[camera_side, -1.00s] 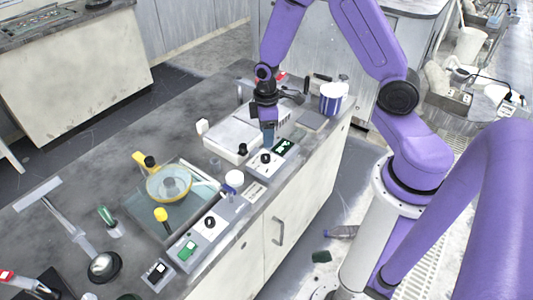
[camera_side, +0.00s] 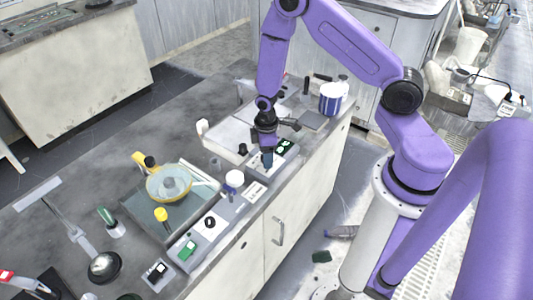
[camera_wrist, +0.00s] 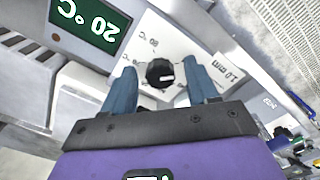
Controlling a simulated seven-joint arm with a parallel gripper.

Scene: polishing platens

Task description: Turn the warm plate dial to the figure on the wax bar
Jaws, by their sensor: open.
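The warm plate dial (camera_wrist: 160,73) is a black knob with a white mark, set on a white face with small temperature figures around it. My gripper (camera_wrist: 160,67) is open, with one blue finger on each side of the dial; I cannot tell whether they touch it. A green display (camera_wrist: 92,22) beside the dial reads 20 °C. In the side view my gripper (camera_side: 267,163) is down at the control panel and hides the dial. The warm plate (camera_side: 228,128) is the pale slab behind it. A small white block (camera_side: 202,127) stands at its left corner; I cannot confirm it is the wax bar, and no figure on it is legible.
A blue-striped cup (camera_side: 331,98) stands at the back right. A white-capped jar (camera_side: 234,179) is near my gripper.

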